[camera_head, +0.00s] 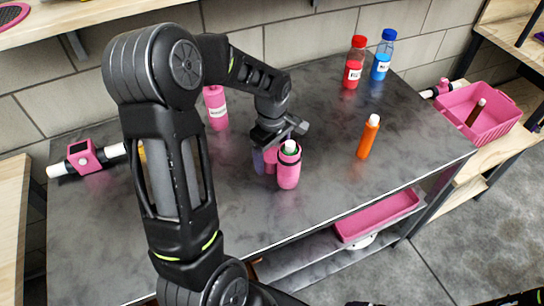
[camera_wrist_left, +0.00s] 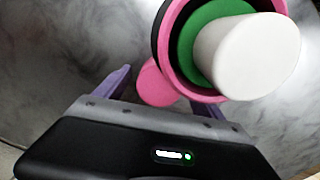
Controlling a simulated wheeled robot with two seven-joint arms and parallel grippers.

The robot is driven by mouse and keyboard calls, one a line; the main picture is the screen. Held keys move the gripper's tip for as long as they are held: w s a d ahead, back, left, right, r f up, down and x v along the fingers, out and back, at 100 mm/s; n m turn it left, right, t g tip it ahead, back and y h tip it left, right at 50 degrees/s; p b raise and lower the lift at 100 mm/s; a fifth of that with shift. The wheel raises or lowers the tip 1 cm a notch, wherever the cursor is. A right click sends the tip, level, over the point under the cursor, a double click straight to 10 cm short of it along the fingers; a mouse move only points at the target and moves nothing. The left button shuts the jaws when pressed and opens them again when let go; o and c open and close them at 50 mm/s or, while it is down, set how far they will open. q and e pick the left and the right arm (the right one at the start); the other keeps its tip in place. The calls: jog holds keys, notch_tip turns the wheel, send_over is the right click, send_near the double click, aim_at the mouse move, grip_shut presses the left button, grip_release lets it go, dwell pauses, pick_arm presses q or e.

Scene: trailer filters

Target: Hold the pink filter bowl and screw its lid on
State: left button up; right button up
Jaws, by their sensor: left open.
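The pink filter bowl (camera_head: 289,173) stands upright on the dark table under my left gripper, with a dark ring near its top. A white and green filter (camera_head: 290,147) sticks out of its open top; the left wrist view shows the pink rim (camera_wrist_left: 170,45) around the green and white filter (camera_wrist_left: 250,55). A smaller pink round part (camera_head: 270,160) is beside the bowl; I cannot tell whether it is joined to it. My left gripper (camera_wrist_left: 165,90) is open, its purple fingers on either side of this part. I cannot identify the lid.
A pink labelled bottle (camera_head: 216,108) stands behind my left arm. An orange bottle (camera_head: 368,137) stands to the right; red (camera_head: 354,62) and blue (camera_head: 383,56) bottles are at the back. A pink device on a white pipe (camera_head: 85,157) lies left. Pink trays (camera_head: 378,216) are lower down.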

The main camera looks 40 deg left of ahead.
aim_at(272, 155)
dwell(0.4)
pick_arm(q)
jog(key=c, duration=1.4)
jog(key=shift+o, duration=0.2)
jog(key=shift+r, duration=0.15)
notch_tip(272, 155, up, 18)
jog(key=shift+b, duration=0.3)
